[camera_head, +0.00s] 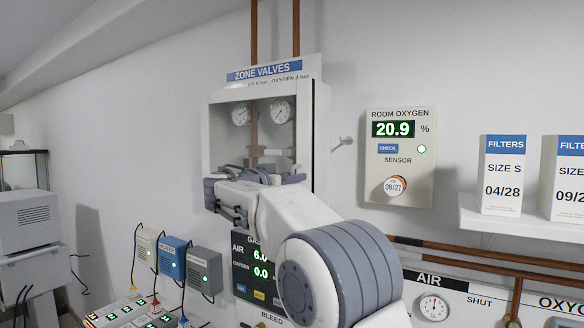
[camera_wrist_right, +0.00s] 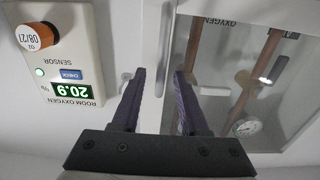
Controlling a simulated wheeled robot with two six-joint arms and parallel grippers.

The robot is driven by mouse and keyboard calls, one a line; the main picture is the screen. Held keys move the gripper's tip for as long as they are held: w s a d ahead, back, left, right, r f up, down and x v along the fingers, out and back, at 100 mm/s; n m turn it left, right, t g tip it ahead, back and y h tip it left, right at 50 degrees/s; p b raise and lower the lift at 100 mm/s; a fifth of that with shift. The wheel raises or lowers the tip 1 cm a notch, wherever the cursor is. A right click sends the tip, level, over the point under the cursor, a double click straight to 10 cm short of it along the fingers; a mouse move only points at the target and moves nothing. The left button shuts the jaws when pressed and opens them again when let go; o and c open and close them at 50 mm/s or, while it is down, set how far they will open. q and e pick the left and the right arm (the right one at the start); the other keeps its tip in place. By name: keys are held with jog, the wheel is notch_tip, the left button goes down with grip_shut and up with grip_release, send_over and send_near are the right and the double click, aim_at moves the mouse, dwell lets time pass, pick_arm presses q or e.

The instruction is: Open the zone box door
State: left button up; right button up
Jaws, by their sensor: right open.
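The zone box (camera_head: 322,120) is a white wall box under a blue "ZONE VALVES" sign. Its clear-fronted door (camera_head: 213,135) looks closed, with two round gauges and copper pipes behind it. My right gripper (camera_head: 262,176) is in front of the lower part of the box and hides it. In the right wrist view, which is upside down, my right gripper (camera_wrist_right: 160,75) is open with nothing clasped. My left gripper is not in view.
A room oxygen monitor (camera_head: 420,160) reading 20.9 is on the wall to the right. A small hook (camera_head: 343,141) sits between it and the box. Filter boxes (camera_head: 502,175) stand on a shelf further right. Small alarm units (camera_head: 172,258) and a gas panel (camera_head: 243,285) are below.

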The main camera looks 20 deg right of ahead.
jog(key=shift+w+d+f, duration=0.1)
jog(key=shift+w+d, duration=0.2)
jog(key=shift+d, duration=0.05)
grip_shut()
dwell(1.2)
